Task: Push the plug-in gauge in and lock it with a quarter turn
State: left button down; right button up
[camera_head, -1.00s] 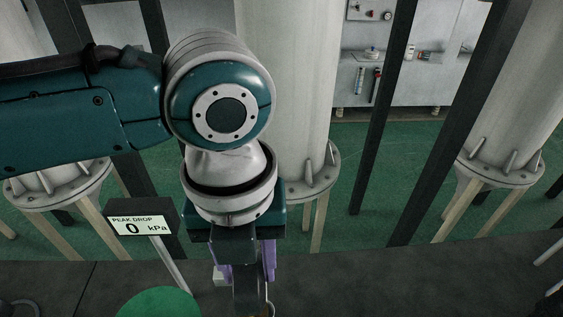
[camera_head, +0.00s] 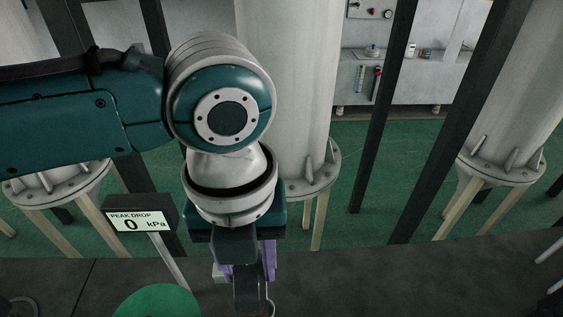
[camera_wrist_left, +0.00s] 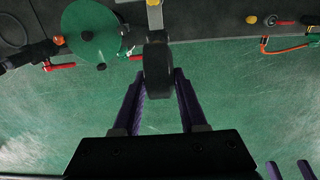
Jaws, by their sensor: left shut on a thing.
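My left gripper (camera_head: 252,285) is at the bottom centre of the head view, below the wrist. In the left wrist view its purple fingers (camera_wrist_left: 160,82) are shut on a dark round body, the plug-in gauge (camera_wrist_left: 158,68), seen edge-on. A pale metal fitting (camera_wrist_left: 154,18) lies in line just beyond the gauge, at the top edge. The join between them is too small and dark to tell how deep the gauge sits. The gauge face is hidden. Two purple fingers of my right gripper (camera_wrist_left: 290,170) show apart at the lower right of the wrist view.
A display (camera_head: 140,220) reads "PEAK DROP 0 kPa". A green disc (camera_head: 158,302) lies left of the gripper, with a red-handled part (camera_wrist_left: 60,66) near it. An orange hose part (camera_wrist_left: 285,48) is at the right. Columns and dark posts stand behind; green floor is open.

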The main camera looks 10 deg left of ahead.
pick_arm(q)
jog(key=shift+f+b, duration=0.35)
jog(key=shift+f, duration=0.2)
jog(key=shift+c, duration=1.9)
grip_release()
